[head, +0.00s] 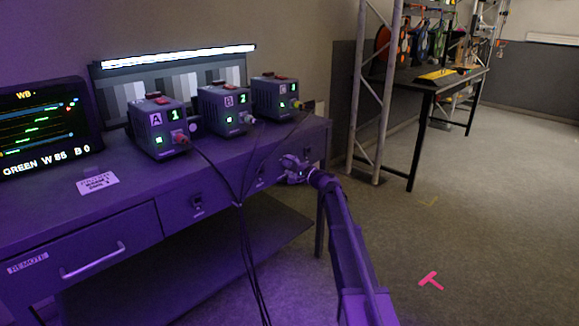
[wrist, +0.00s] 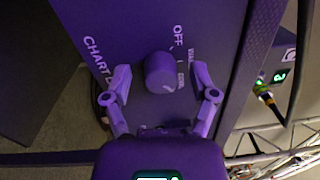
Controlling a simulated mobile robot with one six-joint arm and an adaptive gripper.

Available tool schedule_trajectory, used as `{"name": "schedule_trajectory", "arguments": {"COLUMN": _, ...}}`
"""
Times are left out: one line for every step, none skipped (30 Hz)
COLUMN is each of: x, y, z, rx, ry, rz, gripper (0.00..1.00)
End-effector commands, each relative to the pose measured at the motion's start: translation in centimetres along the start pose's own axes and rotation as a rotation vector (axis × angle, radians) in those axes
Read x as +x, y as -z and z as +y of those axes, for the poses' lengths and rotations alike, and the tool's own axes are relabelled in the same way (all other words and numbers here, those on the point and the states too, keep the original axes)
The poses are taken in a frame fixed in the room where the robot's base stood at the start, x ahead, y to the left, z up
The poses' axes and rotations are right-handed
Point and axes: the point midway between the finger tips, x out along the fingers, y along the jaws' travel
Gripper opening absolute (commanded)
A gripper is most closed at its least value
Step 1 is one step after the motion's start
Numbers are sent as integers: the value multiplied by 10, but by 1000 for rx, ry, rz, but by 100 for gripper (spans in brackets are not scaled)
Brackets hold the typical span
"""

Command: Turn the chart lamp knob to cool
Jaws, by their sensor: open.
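The chart lamp knob (wrist: 159,72) is a round purple-lit knob on a panel (wrist: 110,22) lettered CHART, with OFF above it and two smaller labels at its right. A small pale mark shows at its lower right edge; I cannot tell its exact setting. My gripper (wrist: 161,76) is open, with one finger on each side of the knob and gaps visible between. In the head view my gripper (head: 292,168) is at the right part of the desk's front and hides the knob. The lamp bar (head: 180,56) above the grey chart glows white.
Three camera boxes, A (head: 158,127), B (head: 226,108) and C (head: 276,97), stand on the desk (head: 130,190). Their cables (head: 240,228) hang down the front left of my arm. A monitor (head: 45,127) is at left.

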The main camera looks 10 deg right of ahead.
Motion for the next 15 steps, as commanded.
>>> {"name": "schedule_trajectory", "arguments": {"x": 0, "y": 0, "z": 0, "rx": -1, "ry": 0, "rz": 0, "gripper": 75}}
{"name": "schedule_trajectory", "arguments": {"x": 0, "y": 0, "z": 0, "rx": -1, "ry": 0, "rz": 0, "gripper": 75}}
{"name": "schedule_trajectory", "arguments": {"x": 0, "y": 0, "z": 0, "rx": -3, "ry": 0, "rz": 0, "gripper": 75}}
{"name": "schedule_trajectory", "arguments": {"x": 0, "y": 0, "z": 0, "rx": -4, "ry": 0, "rz": 0, "gripper": 75}}
{"name": "schedule_trajectory", "arguments": {"x": 0, "y": 0, "z": 0, "rx": -7, "ry": -1, "rz": 0, "gripper": 75}}
{"name": "schedule_trajectory", "arguments": {"x": -1, "y": 0, "z": 0, "rx": -12, "ry": -1, "rz": 0, "gripper": 75}}
{"name": "schedule_trajectory", "arguments": {"x": -1, "y": 0, "z": 0, "rx": -16, "ry": -1, "rz": -1, "gripper": 75}}
{"name": "schedule_trajectory", "arguments": {"x": -1, "y": 0, "z": 0, "rx": -22, "ry": -1, "rz": -1, "gripper": 75}}
{"name": "schedule_trajectory", "arguments": {"x": -1, "y": 0, "z": 0, "rx": -33, "ry": -2, "rz": -1, "gripper": 75}}
{"name": "schedule_trajectory", "arguments": {"x": -1, "y": 0, "z": 0, "rx": -42, "ry": -2, "rz": -2, "gripper": 75}}
{"name": "schedule_trajectory", "arguments": {"x": -1, "y": 0, "z": 0, "rx": -52, "ry": -3, "rz": -2, "gripper": 75}}
{"name": "schedule_trajectory", "arguments": {"x": -1, "y": 0, "z": 0, "rx": -68, "ry": -3, "rz": -3, "gripper": 75}}
{"name": "schedule_trajectory", "arguments": {"x": -1, "y": 0, "z": 0, "rx": -82, "ry": -4, "rz": -4, "gripper": 75}}
{"name": "schedule_trajectory", "arguments": {"x": -1, "y": 0, "z": 0, "rx": -95, "ry": -5, "rz": -4, "gripper": 75}}
{"name": "schedule_trajectory", "arguments": {"x": -1, "y": 0, "z": 0, "rx": -117, "ry": -6, "rz": -5, "gripper": 75}}
